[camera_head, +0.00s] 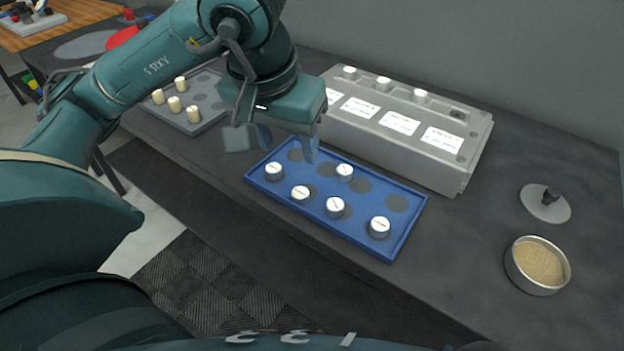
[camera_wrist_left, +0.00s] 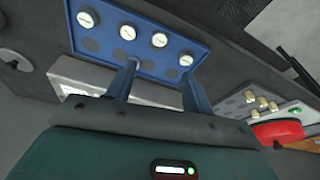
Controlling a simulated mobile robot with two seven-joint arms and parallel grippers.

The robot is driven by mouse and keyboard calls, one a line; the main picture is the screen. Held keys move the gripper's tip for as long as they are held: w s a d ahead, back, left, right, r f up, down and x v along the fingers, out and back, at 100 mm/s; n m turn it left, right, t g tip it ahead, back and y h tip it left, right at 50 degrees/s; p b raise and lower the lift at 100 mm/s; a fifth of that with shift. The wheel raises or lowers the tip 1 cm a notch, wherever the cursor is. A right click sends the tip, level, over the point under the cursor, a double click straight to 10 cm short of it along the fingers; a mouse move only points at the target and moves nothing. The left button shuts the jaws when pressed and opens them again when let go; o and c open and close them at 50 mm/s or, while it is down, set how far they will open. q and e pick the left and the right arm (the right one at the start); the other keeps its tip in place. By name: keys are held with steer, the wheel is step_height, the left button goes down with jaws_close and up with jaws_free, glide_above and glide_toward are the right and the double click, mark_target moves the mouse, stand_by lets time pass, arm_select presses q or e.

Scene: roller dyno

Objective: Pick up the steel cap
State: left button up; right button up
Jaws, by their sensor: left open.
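Several white-topped round caps sit in a blue tray (camera_head: 405,243), among them a front-right cap (camera_head: 380,227), a back cap (camera_head: 345,172) and a left cap (camera_head: 274,172). Their labels are too small to read, so I cannot tell which is the steel cap. My left gripper (camera_head: 287,145) is open and empty above the tray's back left part. In the left wrist view its two fingers (camera_wrist_left: 160,69) point toward the tray (camera_wrist_left: 108,48), apart from the caps. My right gripper is not in view.
A grey console (camera_head: 400,150) with label cards and three white-topped caps stands behind the tray. A grey tray (camera_head: 205,122) with several cream pieces is at the left. A bowl of grains (camera_head: 538,263) and a knobbed disc (camera_head: 545,204) are at the right.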

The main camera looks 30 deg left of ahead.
arm_select(q)
glide_toward(300, 192)
step_height(300, 192, down, 2)
steer(key=shift+w+b+x, duration=0.15)
steer(key=shift+x, duration=1.5)
steer(key=shift+w+b+x, duration=0.1)
steer(key=shift+b+x, duration=0.05)
steer(key=shift+x, duration=1.5)
steer(key=shift+r, duration=0.1)
steer(key=c, duration=1.1)
